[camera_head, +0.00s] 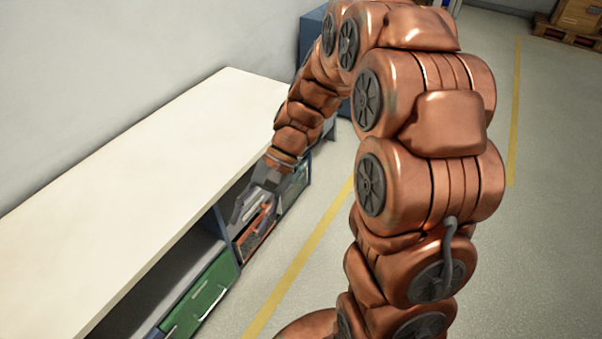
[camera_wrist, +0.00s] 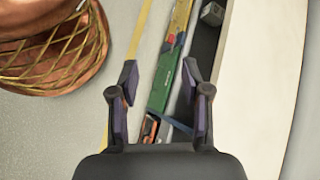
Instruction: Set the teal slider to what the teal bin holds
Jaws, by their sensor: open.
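My gripper (camera_head: 248,205) is open at the front of the low shelf unit, above an orange-red bin (camera_head: 258,238). In the wrist view my gripper (camera_wrist: 160,78) has its two fingers spread, with nothing held between them. A bluish-green bin front (camera_head: 295,188), possibly the teal bin, shows just beyond my gripper, partly hidden by my arm. A green bin (camera_head: 208,294) is nearer; the wrist view shows a green front (camera_wrist: 163,84) between the fingers. The bins' contents are too small or hidden to tell. I cannot make out a teal slider.
The shelf unit has a long cream top (camera_head: 130,180) against the wall. A grey block (camera_wrist: 212,14) lies by its edge in the wrist view. A yellow line (camera_head: 300,262) runs along the open floor. A pallet with a box (camera_head: 578,18) stands far back right.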

